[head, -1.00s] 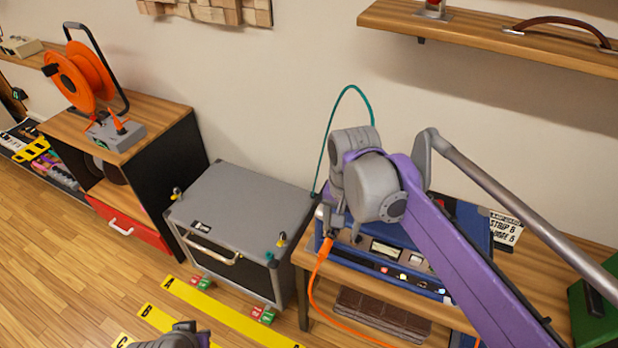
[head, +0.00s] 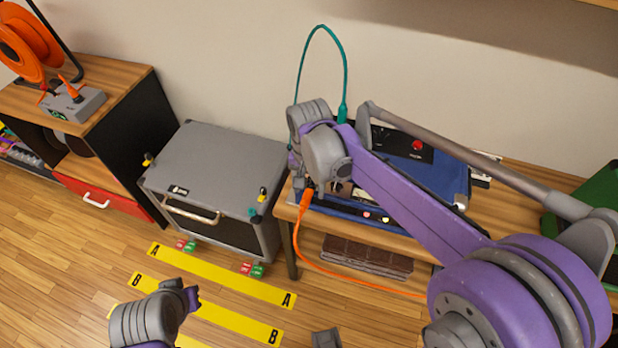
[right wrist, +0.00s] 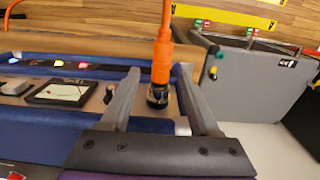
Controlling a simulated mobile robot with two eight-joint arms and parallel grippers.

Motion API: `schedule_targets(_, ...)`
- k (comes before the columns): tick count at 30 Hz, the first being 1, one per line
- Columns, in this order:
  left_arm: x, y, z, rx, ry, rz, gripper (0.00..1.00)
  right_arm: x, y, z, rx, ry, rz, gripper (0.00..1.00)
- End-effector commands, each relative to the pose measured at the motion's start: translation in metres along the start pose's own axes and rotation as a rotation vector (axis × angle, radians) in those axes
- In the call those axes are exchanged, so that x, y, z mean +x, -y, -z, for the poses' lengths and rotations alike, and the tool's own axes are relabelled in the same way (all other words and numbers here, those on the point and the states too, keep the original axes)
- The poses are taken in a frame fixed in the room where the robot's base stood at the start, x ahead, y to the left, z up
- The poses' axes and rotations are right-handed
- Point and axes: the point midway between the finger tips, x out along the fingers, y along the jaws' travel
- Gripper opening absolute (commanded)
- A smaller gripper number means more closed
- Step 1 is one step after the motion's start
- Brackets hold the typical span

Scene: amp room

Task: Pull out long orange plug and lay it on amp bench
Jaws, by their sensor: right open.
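The long orange plug (head: 304,199) stands in the front panel of the blue amp (head: 440,165), its orange cable hanging down from the bench's front edge. In the right wrist view the plug (right wrist: 161,62) is between the fingers, its dark lower end at the panel. My right gripper (right wrist: 157,78) is open, with a finger on either side of the plug; I cannot tell whether either touches it. In the head view the right gripper (head: 312,184) is partly hidden by its own wrist. The wooden amp bench (head: 505,215) has bare top to the right. My left gripper (head: 188,296) is low at the left; its jaws are unclear.
A grey cabinet (head: 225,160) stands just left of the bench. A teal cable (head: 322,32) loops up behind my right wrist. A green case (head: 590,205) is at the far right. Brown slabs (head: 366,256) lie on the shelf below. Yellow strips (head: 220,275) mark the floor.

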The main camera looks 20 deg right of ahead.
Motion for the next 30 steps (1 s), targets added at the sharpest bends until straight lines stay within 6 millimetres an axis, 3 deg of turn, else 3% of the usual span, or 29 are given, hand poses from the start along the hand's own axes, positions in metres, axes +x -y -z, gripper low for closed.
schedule_targets(10,0.0002,0.0,-0.0001,0.0,0.0,0.0,0.0,0.0037,-0.0001,0.0,0.0,0.0,0.0,0.62)
schedule_targets(20,0.0002,0.0,-0.0001,0.0,0.0,0.0,0.0,0.0036,-0.0001,0.0,0.0,0.0,0.0,0.03)
schedule_targets(25,0.0001,0.0,-0.0001,0.0,0.0,0.0,0.0,0.0035,-0.0001,-0.0001,0.0,0.0,0.0,0.0)
schedule_targets(26,0.0002,0.0,-0.0001,0.0,0.0,0.0,0.0,0.0035,-0.0001,-0.0001,0.0,0.0,0.0,0.23)
schedule_targets(30,0.0002,0.0,-0.0001,0.0,0.0,0.0,0.0,0.0035,-0.0001,-0.0001,0.0,0.0,0.0,0.0)
